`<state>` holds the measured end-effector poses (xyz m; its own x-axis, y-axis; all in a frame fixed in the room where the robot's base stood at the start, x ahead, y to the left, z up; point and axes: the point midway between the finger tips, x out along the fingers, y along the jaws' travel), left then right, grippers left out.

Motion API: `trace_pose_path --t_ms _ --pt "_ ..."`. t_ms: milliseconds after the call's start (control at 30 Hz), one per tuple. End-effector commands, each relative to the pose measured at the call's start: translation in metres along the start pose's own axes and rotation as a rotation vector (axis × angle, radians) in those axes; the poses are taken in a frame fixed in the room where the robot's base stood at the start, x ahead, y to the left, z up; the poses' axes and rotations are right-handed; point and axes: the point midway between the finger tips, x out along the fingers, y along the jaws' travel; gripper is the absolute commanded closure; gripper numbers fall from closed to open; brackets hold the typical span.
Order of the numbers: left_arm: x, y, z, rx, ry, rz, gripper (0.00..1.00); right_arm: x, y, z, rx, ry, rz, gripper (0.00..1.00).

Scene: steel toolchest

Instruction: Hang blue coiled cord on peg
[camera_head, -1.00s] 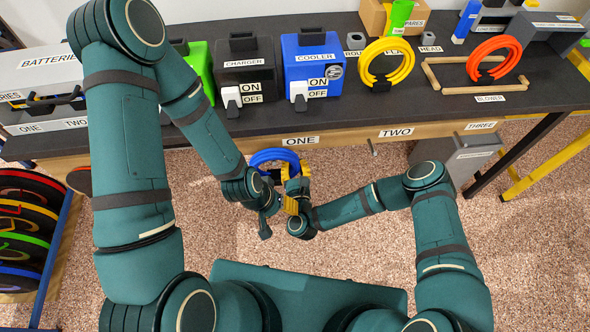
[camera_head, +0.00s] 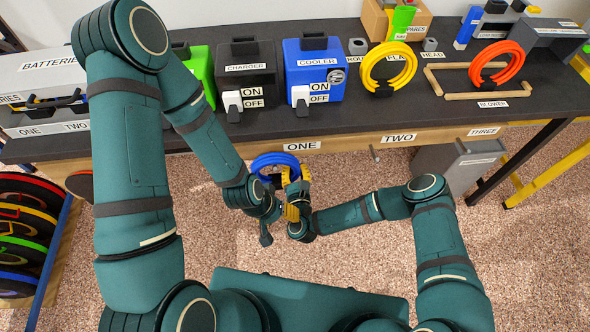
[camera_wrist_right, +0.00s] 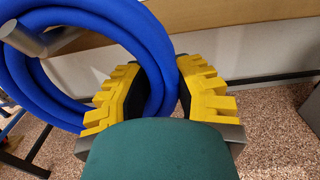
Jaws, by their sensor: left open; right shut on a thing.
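The blue coiled cord (camera_head: 272,160) hangs in front of the bench's front board, below the label ONE. In the right wrist view the coil (camera_wrist_right: 150,45) fills the upper left. A grey metal peg (camera_wrist_right: 24,39) shows there, its tip in front of the blue loops and its shaft seemingly passing through the coil's opening toward the board. My right gripper (camera_head: 293,178) is shut on the coil's lower side; its yellow fingers also flank the cord in the wrist view (camera_wrist_right: 160,100). My left gripper (camera_head: 291,212) is open, just below the right one and partly hidden by it.
Another peg (camera_head: 375,154) sticks out below the label TWO and looks empty. Yellow (camera_head: 365,72) and orange (camera_head: 474,66) coils stand on the bench (camera_head: 410,105). A grey bin (camera_head: 450,165) stands below on the right. The floor between is clear.

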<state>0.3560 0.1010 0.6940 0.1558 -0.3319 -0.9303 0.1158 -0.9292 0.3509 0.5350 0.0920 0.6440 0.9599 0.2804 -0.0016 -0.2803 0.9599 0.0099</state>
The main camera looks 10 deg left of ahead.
Motion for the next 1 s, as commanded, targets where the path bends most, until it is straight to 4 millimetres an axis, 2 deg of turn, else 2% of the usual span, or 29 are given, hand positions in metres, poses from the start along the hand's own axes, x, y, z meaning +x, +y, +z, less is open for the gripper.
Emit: trace_pose_path --t_ms 267,300,367,400,733,1000 --pt "0.000 0.000 0.000 0.000 0.000 0.000 0.44 0.000 0.000 0.001 0.001 -0.001 0.000 1.00" --pt "0.000 0.000 0.000 0.000 0.000 0.000 0.44 0.000 0.000 0.001 0.001 -0.001 0.000 0.67" --pt "0.000 0.000 0.000 0.000 0.000 0.000 0.44 0.000 0.000 0.001 0.001 -0.001 0.000 0.46" --pt "0.000 0.000 0.000 0.000 0.000 0.000 0.44 0.000 0.000 0.001 0.001 -0.001 0.000 0.44" --pt "0.000 0.000 0.000 0.000 0.000 0.000 0.44 -0.002 0.000 -0.001 0.000 0.002 0.001 0.44" --pt "-0.002 0.001 0.000 0.000 0.000 0.000 0.44 -0.016 0.000 -0.001 0.001 0.002 0.001 0.44"
